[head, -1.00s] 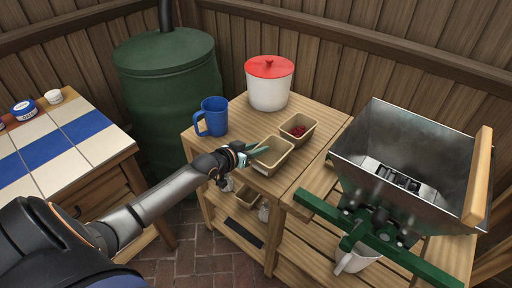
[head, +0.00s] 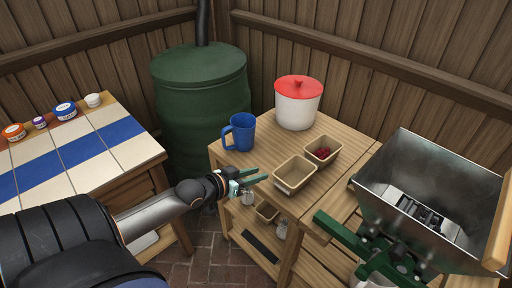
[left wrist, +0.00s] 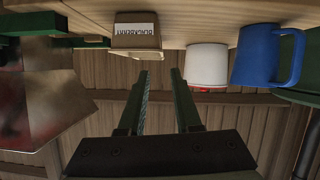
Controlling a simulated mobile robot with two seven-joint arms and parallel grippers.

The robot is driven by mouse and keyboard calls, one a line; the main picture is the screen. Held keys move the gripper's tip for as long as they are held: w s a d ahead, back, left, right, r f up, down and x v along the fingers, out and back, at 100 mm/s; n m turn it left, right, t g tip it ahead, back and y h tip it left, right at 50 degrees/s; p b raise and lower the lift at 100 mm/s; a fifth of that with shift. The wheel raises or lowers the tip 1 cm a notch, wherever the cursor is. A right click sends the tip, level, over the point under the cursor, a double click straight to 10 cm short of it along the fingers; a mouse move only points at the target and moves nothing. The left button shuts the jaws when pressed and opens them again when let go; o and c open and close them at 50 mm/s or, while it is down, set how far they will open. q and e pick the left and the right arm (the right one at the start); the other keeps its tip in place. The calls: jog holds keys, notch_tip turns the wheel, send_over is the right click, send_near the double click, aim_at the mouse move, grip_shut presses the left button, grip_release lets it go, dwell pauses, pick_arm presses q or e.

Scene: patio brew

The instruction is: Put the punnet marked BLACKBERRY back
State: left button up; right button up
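An empty tan punnet (head: 294,174) stands upright on the wooden table, near its front edge. The left wrist view, upside down, shows the punnet (left wrist: 137,42) with a white label whose blurred lettering could be BLACKBERRY. My left gripper (head: 263,175) is just left of the punnet in the head view, its two green fingers apart and nothing between them. In the left wrist view my left gripper (left wrist: 160,72) is open, its fingers pointing towards the punnet with a gap. My right gripper is out of view.
A second punnet (head: 323,152) with red berries stands behind the empty one. A blue mug (head: 240,132) and a red-lidded white pot (head: 298,104) stand further back. A metal hopper mill (head: 430,205) is at right. Another punnet (head: 267,211) is on the lower shelf.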

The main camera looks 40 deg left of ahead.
pick_arm(q)
jog(key=s+d+f+m+g, duration=0.1)
jog(key=s+d+f+g, duration=0.1)
jog(key=s+d+f, duration=0.5)
jog(key=s+d+f+m+g+h, duration=0.1)
jog(key=s+d+f+g, duration=0.1)
jog(key=s+d+f, duration=0.6)
jog(key=s+d, duration=0.1)
jog(key=d, duration=0.6)
